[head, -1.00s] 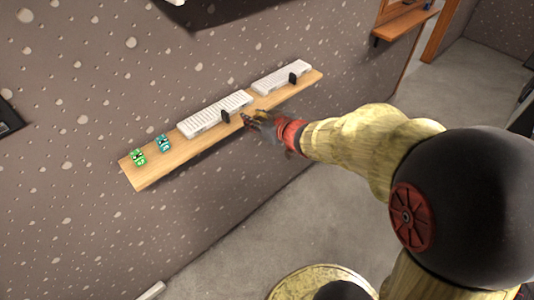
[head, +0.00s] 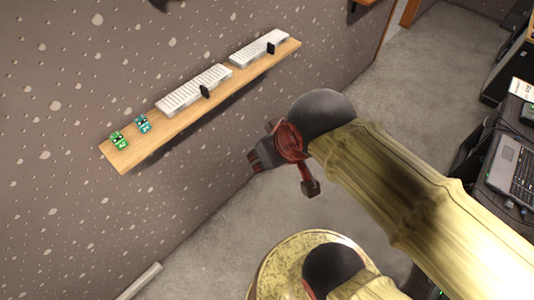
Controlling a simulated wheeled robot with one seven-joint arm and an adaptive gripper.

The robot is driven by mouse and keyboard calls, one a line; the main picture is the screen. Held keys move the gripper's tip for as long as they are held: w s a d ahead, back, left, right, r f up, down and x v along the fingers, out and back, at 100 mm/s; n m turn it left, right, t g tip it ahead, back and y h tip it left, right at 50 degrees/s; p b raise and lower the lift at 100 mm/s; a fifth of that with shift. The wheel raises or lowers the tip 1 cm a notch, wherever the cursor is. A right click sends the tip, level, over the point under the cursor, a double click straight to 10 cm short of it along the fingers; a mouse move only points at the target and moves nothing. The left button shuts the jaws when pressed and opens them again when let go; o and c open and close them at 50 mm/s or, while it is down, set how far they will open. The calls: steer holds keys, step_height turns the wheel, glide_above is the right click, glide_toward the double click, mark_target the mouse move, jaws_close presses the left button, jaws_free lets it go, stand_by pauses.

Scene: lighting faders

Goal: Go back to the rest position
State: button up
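My gripper (head: 256,160) is in the middle of the head view, drawn back from the wooden shelf (head: 140,154) and touching nothing that I can see. Its fingers are small and seen partly from behind, so I cannot tell whether they are open or shut. On the shelf lie two white slotted fader panels, a left one (head: 190,92) and a right one (head: 258,48). Each has a black fader knob at its front edge, the left knob (head: 205,92) and the right knob (head: 271,48).
A green block (head: 119,140) and a teal block (head: 143,124) sit at the shelf's left end. A laptop (head: 515,165) stands on a dark surface at the right. Grey floor (head: 225,222) lies open below the shelf.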

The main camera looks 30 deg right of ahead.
steer(key=shift+f, duration=0.1)
step_height(320, 180, down, 6)
steer(key=b, duration=0.6)
steer(key=shift+f, duration=0.1)
stand_by(0.5)
